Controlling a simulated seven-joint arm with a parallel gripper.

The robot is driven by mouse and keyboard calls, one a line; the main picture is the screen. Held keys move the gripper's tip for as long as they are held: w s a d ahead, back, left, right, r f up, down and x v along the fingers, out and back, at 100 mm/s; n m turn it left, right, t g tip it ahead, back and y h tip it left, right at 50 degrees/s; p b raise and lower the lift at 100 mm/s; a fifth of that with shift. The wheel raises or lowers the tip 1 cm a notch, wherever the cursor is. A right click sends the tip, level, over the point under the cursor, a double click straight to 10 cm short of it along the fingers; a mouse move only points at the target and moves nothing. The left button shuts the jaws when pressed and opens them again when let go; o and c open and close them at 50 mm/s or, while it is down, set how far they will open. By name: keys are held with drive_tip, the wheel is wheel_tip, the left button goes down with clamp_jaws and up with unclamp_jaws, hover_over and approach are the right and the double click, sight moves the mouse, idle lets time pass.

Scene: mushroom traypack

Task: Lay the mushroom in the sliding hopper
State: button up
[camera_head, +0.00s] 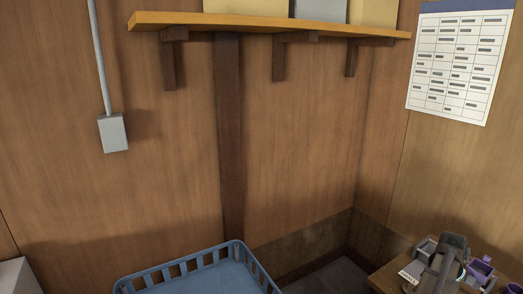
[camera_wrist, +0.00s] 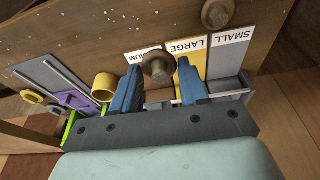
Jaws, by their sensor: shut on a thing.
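My gripper (camera_wrist: 159,66) has its two blue fingers on either side of a brown mushroom (camera_wrist: 157,68), which sits at the fingertips with its cap toward the camera. The held mushroom is over the labelled strips reading MEDIUM, LARGE (camera_wrist: 187,46) and SMALL (camera_wrist: 231,37). A second brown mushroom (camera_wrist: 217,13) lies on the wooden bench beyond the labels. A purple piece with a grey strip (camera_wrist: 75,101) is left of the fingers; I cannot tell which part is the sliding hopper. In the head view my wrist hides much of the bench's fixtures.
A yellow cup (camera_wrist: 104,87) stands close to the left finger. Yellow rings (camera_wrist: 32,96) lie farther left. In the head view, a blue crate (camera_head: 190,270) is at the bottom, the wooden bench (camera_head: 392,272) is at lower right, and a shelf (camera_head: 270,27) is on the wall above.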

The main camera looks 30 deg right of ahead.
drive_tip(key=shift+a+n, duration=0.4)
drive_tip(key=shift+n, duration=0.1)
drive_tip(key=w+a+r+n+t, duration=0.1)
drive_tip(key=w+a+n, duration=0.2)
drive_tip(key=w+a, duration=0.75)
drive_tip(key=w+a+r+n+t+y, duration=0.15)
drive_tip(key=w+a+n, duration=0.25)
drive_tip(key=w+a, duration=0.65)
drive_tip(key=w+a+r+n, duration=0.25)
drive_tip(key=w+a, duration=0.55)
drive_tip(key=w, duration=0.4)
drive_tip(key=w+a+n, duration=0.2)
drive_tip(key=w+a, duration=0.2)
drive_tip(key=a, duration=0.8)
drive_tip(key=w+a+r+n+y, duration=0.1)
drive_tip(key=w+a+n, duration=0.2)
drive_tip(key=a, duration=1)
drive_tip(key=w+a+n, duration=0.3)
drive_tip(key=w+a, duration=0.2)
drive_tip(key=a, duration=0.8)
drive_tip(key=shift+r+t+y, duration=0.35)
drive_tip(key=shift+t, duration=0.1)
drive_tip(key=shift+w+d, duration=0.1)
drive_tip(key=shift+d, duration=0.05)
